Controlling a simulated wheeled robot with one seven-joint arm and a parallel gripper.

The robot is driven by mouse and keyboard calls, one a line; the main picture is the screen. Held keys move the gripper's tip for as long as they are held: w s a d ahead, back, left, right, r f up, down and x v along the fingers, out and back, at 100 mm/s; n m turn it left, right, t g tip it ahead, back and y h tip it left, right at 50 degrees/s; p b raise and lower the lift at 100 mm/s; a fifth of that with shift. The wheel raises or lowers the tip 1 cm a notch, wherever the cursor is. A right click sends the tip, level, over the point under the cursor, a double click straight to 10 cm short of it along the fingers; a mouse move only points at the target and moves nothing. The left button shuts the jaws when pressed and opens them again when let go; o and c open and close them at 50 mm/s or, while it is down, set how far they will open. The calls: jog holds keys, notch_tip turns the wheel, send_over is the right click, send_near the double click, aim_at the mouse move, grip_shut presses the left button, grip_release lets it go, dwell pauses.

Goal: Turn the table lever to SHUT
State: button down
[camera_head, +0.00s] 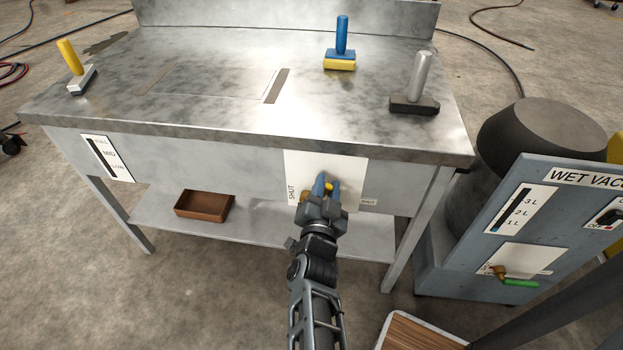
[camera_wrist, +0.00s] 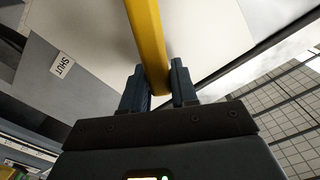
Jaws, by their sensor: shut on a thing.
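The table lever is a yellow bar (camera_wrist: 147,40), seen close up in the wrist view. In the head view only a small yellow part of it (camera_head: 329,187) shows between my fingers. It is mounted at a white plate (camera_head: 345,163) on the table's front panel. My gripper (camera_head: 326,186) is shut on the lever, one blue finger on each side, as the wrist view also shows (camera_wrist: 160,88). A SHUT label (camera_head: 292,190) is at the plate's lower left. A second small label (camera_head: 368,201) at the right is too small to read surely. My gripper hides the lever's pivot.
On the metal table (camera_head: 200,60) stand a yellow-handled tool (camera_head: 70,57), a blue-handled one (camera_head: 341,35) and a grey-handled one (camera_head: 420,78). A brown tray (camera_head: 203,205) is on the lower shelf. A wet vacuum panel (camera_head: 520,220) with a green lever (camera_head: 521,283) stands close at right.

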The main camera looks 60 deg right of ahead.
jog(key=s+f+m, duration=0.1)
jog(key=m, duration=0.1)
jog(key=s+f+m+b, duration=0.1)
jog(key=f+m, duration=0.1)
jog(key=s+d+f+m+b, duration=0.1)
jog(key=m, duration=0.1)
jog(key=shift+s+d+f, duration=0.1)
jog(key=shift+s+f, duration=0.15)
jog(key=f+m+b, duration=0.2)
jog(key=m, duration=0.1)
jog(key=shift+s+d+f+m, duration=0.1)
jog(key=shift+s+f+m, duration=0.2)
jog(key=shift+s, duration=0.1)
jog(key=shift+s+f+m+b, duration=0.1)
jog(key=shift+f+m+b, duration=0.7)
jog(key=shift+m, duration=0.3)
jog(key=shift+f, duration=0.1)
jog(key=c, duration=1)
grip_release()
jog(key=shift+o, duration=0.2)
jog(key=v, duration=0.7)
jog(key=shift+s+a, duration=0.15)
jog(key=shift+a, duration=0.15)
